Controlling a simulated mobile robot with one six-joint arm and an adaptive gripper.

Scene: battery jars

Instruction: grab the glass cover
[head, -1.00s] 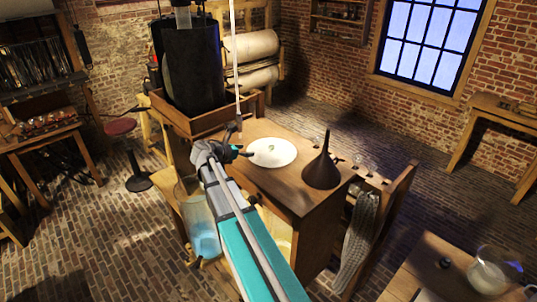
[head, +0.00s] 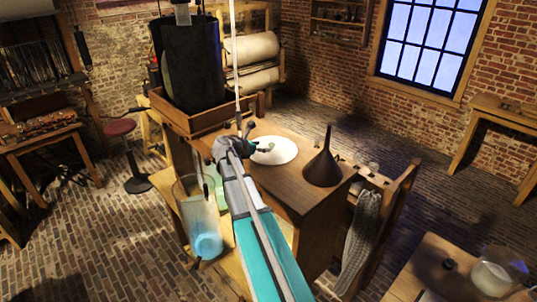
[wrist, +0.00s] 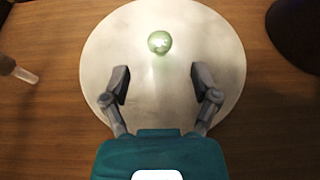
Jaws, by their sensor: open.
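The glass cover (wrist: 215,50) is a pale, round, flat disc with a green glass knob (wrist: 159,42) on top. It lies on the wooden cabinet top, and its pale disc (head: 284,153) also shows in the head view. My gripper (wrist: 163,84) is open over the near part of the disc. Its two fingers are spread to the left and right, with the knob ahead of the gap between them. Nothing is between the fingers. In the head view my gripper (head: 259,139) hides the left part of the disc.
A dark funnel (head: 322,168) stands on the cabinet just right of the cover. A thin glass tube (head: 238,95) hangs at the left. A black cylinder (head: 190,65) stands in a wooden tray behind. A glass jar with blue liquid (head: 206,240) stands lower left.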

